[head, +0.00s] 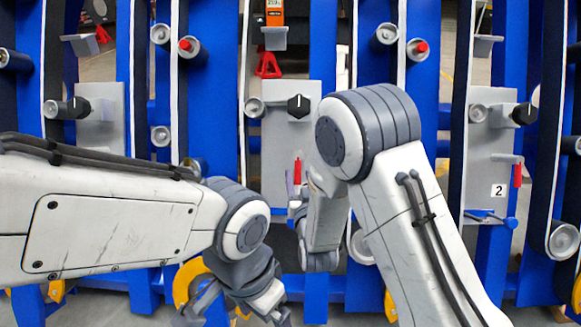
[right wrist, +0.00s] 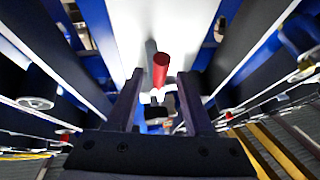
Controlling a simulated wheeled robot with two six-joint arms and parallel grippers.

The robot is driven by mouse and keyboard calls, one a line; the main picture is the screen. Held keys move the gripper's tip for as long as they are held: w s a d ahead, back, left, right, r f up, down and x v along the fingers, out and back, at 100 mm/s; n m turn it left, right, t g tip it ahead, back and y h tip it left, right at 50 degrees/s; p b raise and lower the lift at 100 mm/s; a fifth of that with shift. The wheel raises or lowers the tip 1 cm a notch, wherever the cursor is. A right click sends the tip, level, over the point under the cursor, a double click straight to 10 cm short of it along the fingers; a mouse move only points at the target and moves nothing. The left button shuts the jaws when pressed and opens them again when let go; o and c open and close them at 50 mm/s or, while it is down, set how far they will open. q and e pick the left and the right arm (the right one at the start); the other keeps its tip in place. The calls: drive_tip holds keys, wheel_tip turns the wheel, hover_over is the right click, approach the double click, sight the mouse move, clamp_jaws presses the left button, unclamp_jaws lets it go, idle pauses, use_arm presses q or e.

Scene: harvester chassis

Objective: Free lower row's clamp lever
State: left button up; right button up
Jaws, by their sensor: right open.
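A red clamp lever (head: 297,172) stands upright on the middle grey plate (head: 279,151). In the right wrist view the red lever (right wrist: 160,70) lies just ahead, between the two fingers. My right gripper (right wrist: 160,90) is open, its fingers on either side of the lever with gaps, not closed on it. In the head view the right gripper (head: 299,205) is mostly hidden behind my own arm, just below the lever. Another red lever (head: 518,174) hangs on the right plate marked 2. My left gripper (head: 235,308) is low at the bottom edge, partly cut off.
Blue uprights (head: 215,80) and dark belts surround the plates. Black knobs (head: 299,106) and grey rollers (head: 192,50) stick out, some with red ends. A grey bracket (head: 274,38) is above the middle plate. Yellow wheels (head: 191,282) are low down.

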sight(296, 165)
drive_tip(key=w, duration=0.2)
drive_tip(key=w+b, duration=0.1)
drive_tip(key=w, duration=0.1)
drive_tip(key=w+a, duration=0.1)
drive_tip(key=w, duration=0.1)
clamp_jaws()
idle(1.3)
